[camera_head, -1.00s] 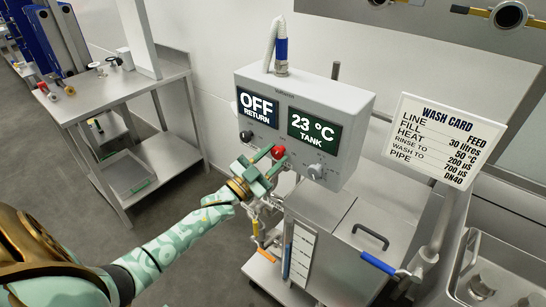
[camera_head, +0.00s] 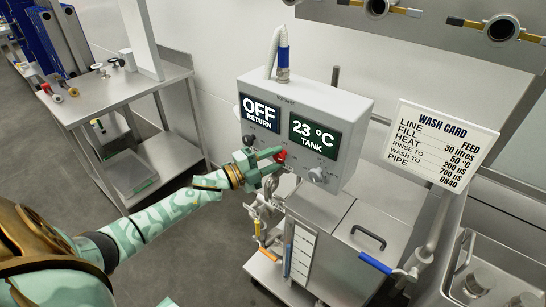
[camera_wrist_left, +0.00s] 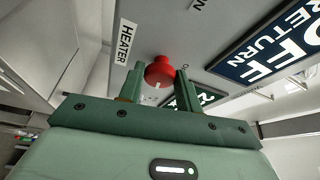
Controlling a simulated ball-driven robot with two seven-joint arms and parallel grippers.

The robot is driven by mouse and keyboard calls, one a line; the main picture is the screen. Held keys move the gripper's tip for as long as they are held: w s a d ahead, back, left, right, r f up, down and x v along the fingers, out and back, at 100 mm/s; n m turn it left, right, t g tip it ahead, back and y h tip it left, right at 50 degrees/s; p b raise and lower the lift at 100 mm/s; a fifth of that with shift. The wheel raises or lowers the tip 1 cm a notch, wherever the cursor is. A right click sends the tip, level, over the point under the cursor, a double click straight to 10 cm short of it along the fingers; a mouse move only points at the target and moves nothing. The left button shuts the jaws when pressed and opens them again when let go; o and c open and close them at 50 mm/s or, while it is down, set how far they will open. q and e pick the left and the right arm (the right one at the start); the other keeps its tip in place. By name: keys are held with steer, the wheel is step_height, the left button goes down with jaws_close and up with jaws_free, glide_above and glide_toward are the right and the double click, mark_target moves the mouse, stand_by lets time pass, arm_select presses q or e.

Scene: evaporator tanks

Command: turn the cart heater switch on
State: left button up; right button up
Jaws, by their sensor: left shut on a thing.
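The heater switch (camera_head: 281,156) is a red knob on the underside of the front of the grey control box (camera_head: 345,105), beside a "HEATER" label (camera_wrist_left: 125,41) in the wrist view. My left gripper (camera_head: 275,159) reaches it from the left, its two green fingers shut on the knob. In the left wrist view the red knob (camera_wrist_left: 160,71) sits between the fingers, with a small white mark on its face. The box's screens (camera_head: 260,113) read "OFF RETURN" and "23 °C TANK". My right gripper is not in view.
A black knob (camera_head: 248,140) and a grey dial (camera_head: 317,175) flank the switch. The steel cart tank (camera_head: 345,235) with pipes and valves stands below. A wash card (camera_head: 440,145) is at right. A steel table (camera_head: 130,90) stands at left, with open floor before it.

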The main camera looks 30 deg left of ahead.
arm_select(q)
steer(key=shift+m+g+p, duration=0.4)
steer(key=shift+m, duration=0.7)
steer(key=shift+y, duration=0.3)
steer(key=o, duration=0.9)
steer(key=shift+o, duration=0.2)
steer(key=p+v, duration=0.1)
steer(key=v, duration=1.5)
steer(key=shift+s+a, duration=0.1)
